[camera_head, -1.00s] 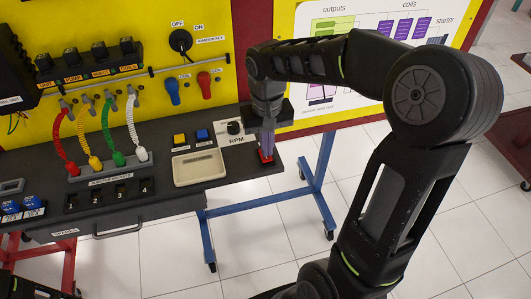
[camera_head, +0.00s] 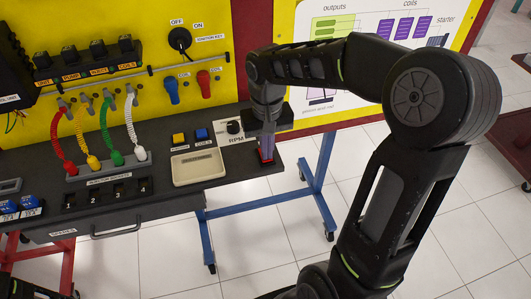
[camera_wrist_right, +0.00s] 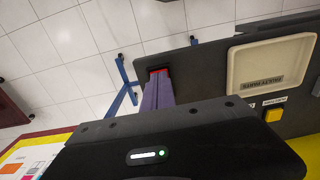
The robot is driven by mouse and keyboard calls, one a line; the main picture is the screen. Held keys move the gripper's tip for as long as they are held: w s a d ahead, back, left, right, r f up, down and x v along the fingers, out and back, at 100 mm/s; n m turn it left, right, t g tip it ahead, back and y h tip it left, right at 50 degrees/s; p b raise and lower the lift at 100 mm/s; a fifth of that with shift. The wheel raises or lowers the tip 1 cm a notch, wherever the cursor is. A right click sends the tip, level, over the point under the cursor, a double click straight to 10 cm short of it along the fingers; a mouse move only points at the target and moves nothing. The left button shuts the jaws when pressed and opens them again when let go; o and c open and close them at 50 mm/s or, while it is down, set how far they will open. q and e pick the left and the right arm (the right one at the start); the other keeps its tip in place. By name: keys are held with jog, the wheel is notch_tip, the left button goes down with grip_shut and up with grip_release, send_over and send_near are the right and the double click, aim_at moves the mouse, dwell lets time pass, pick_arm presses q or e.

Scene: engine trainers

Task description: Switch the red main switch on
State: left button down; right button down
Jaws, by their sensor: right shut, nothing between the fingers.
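The red main switch (camera_wrist_right: 158,71) is at the right end of the dark bench top, mostly hidden by my right gripper. Only a bit of red shows in the wrist view, just beyond the fingertips. My right gripper (camera_head: 266,154) is shut and empty, pointing down with its purple-looking fingers over the switch. The fingers also show in the wrist view (camera_wrist_right: 157,88). I cannot tell whether they touch the switch or which position it is in. My left gripper is not in view.
An RPM knob (camera_head: 234,127), a yellow button (camera_head: 179,138) and a blue button (camera_head: 201,134) sit left of the gripper. A cream tray (camera_head: 198,168) lies in front of them. The yellow panel (camera_head: 150,90) stands behind. White floor lies beyond the bench's right edge.

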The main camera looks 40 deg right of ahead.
jog(key=shift+r+p, duration=2.65)
jog(key=shift+r, duration=0.75)
